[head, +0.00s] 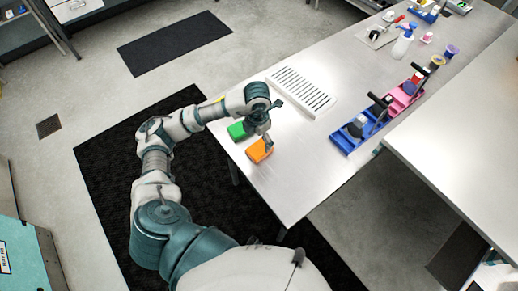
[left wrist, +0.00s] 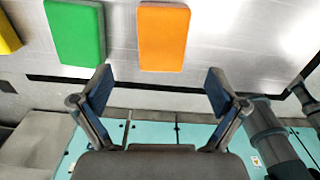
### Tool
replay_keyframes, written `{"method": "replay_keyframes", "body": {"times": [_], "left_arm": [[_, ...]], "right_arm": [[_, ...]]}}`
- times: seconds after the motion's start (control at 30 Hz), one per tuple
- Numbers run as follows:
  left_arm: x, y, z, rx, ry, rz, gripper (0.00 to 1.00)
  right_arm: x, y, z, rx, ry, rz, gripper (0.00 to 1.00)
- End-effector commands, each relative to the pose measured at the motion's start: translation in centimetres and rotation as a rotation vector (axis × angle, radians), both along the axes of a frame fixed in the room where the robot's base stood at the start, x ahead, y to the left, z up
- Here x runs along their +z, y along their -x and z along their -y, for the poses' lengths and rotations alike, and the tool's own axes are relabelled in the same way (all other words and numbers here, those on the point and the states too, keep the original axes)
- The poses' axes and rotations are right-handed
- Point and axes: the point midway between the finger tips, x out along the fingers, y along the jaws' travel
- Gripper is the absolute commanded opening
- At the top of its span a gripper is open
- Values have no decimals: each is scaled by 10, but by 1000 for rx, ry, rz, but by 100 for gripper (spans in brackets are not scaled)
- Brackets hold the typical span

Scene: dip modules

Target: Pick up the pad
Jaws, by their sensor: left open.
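An orange pad (head: 258,152) lies on the metal table near its front left corner. It also shows in the left wrist view (left wrist: 163,38). A green pad (head: 237,131) lies beside it, also in the left wrist view (left wrist: 75,31). Part of a yellow pad (left wrist: 7,36) shows at the left edge of the left wrist view. My left gripper (head: 267,138) is over the orange pad's side in the head view. In the left wrist view its fingers (left wrist: 160,88) are spread with nothing between them, and the orange pad appears beyond them. My right gripper is not in view.
A white slotted tray (head: 301,92) lies behind the pads on the table (head: 308,160). Blue (head: 361,130) and pink (head: 405,95) holders stand to the right. A spray bottle (head: 403,42) stands farther back. The table right of the orange pad is clear.

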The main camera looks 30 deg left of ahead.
Motion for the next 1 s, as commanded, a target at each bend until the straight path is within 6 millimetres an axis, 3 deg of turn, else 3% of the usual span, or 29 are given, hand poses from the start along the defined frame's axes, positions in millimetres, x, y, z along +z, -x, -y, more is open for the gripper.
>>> {"method": "replay_keyframes", "body": {"times": [0.3,0.57,0.83,0.87,1.0], "left_arm": [[-30,0,2,0,-1,-2,97],[-69,-4,0,-1,2,-2,97],[-74,-4,1,-1,1,1,97],[-74,-4,1,-1,1,1,94],[-74,-4,1,-1,1,1,59]], "right_arm": [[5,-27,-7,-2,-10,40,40],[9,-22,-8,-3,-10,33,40],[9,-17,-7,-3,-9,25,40],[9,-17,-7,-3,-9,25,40],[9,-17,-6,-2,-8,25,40]]}}
